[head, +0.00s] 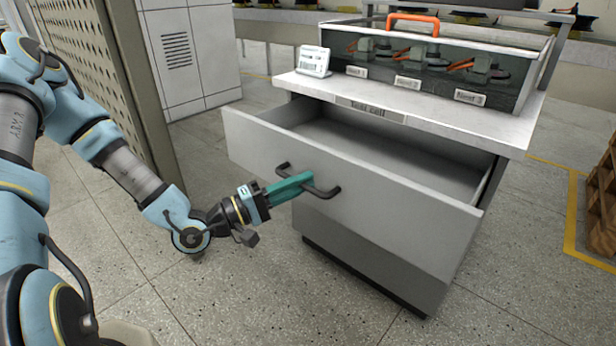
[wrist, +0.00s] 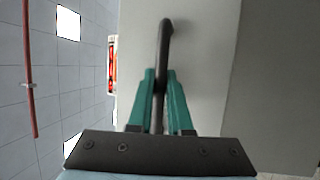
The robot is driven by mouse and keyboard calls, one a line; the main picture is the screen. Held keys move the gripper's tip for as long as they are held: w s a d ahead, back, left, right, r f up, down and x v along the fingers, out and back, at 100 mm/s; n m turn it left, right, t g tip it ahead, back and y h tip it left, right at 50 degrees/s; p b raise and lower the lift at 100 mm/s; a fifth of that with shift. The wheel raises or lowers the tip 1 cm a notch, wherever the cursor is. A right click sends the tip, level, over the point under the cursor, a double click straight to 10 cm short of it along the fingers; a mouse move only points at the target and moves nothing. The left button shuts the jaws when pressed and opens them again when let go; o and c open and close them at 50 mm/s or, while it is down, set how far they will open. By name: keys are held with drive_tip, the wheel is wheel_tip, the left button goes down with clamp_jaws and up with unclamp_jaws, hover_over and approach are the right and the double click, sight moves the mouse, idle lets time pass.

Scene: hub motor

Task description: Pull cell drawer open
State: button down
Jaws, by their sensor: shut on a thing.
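The cell drawer (head: 350,172) is a wide grey drawer under the white top of the test cell cabinet (head: 430,110). It stands well out from the cabinet, and its inside looks empty. Its black bar handle (head: 327,192) is on the front face; it also shows in the wrist view (wrist: 165,40). My gripper (head: 305,182) has teal fingers and is shut on the handle near its middle. In the wrist view the two fingers (wrist: 159,85) sit on either side of the bar.
On the cabinet top are a small white display (head: 313,61) and a clear case with an orange handle (head: 413,18). A perforated panel (head: 100,70) stands at left near my arm. A wooden pallet (head: 602,205) lies at right. The floor before the drawer is clear.

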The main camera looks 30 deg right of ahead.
drive_tip(key=shift+a, duration=0.1)
drive_tip(key=c, duration=0.8)
unclamp_jaws()
drive_tip(key=shift+c, duration=0.2)
drive_tip(key=v, duration=1.1)
